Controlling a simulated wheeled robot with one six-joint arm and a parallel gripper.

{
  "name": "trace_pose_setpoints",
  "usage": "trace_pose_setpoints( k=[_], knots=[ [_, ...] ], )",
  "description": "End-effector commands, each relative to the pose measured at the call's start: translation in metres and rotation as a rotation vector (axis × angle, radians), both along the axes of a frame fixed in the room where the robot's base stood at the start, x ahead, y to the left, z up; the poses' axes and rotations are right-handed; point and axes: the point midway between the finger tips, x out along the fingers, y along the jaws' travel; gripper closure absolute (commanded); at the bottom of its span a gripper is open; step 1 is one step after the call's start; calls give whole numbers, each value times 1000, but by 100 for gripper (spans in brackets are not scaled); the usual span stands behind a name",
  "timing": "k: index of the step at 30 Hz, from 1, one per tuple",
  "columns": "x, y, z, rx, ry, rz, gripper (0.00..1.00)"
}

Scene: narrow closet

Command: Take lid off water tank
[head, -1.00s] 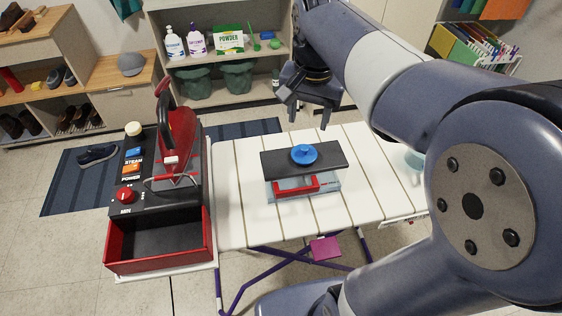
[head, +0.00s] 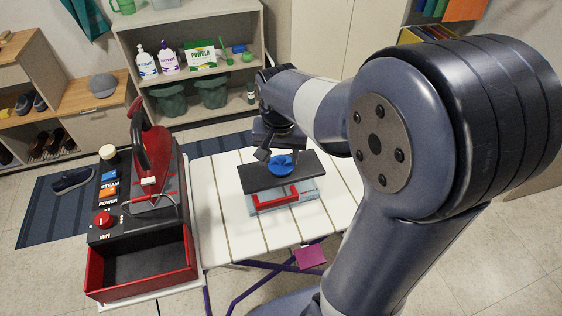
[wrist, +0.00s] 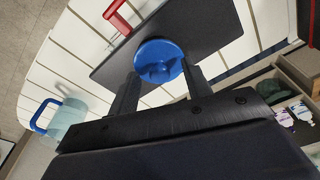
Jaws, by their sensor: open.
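The water tank (head: 256,204) is a pale translucent box with a red handle (head: 275,197), standing on the white slatted board. A flat dark plate (head: 303,169), which appears to be its lid, lies across its top with a round blue knob (head: 279,167) in the middle. My gripper (head: 272,152) is just behind and above the knob in the head view. In the wrist view its two fingers (wrist: 160,76) are apart, one toward each side of the blue knob's near edge. They look empty, and I cannot tell whether they touch the knob.
A red and black steam station (head: 107,239) with an upright iron stands to the left. A pale jug with a blue handle (wrist: 66,120) shows in the wrist view. Shelves with bottles (head: 168,57) stand behind. The board's front slats are clear.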

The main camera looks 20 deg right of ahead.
Motion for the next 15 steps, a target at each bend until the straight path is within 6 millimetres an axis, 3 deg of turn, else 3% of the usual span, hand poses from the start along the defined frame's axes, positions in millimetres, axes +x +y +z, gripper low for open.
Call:
trace_pose_setpoints(
  k=[7,15],
  knots=[
    [0,0,-2,0,-1,-1,53],
    [0,0,-2,0,-1,-1,75]
  ],
)
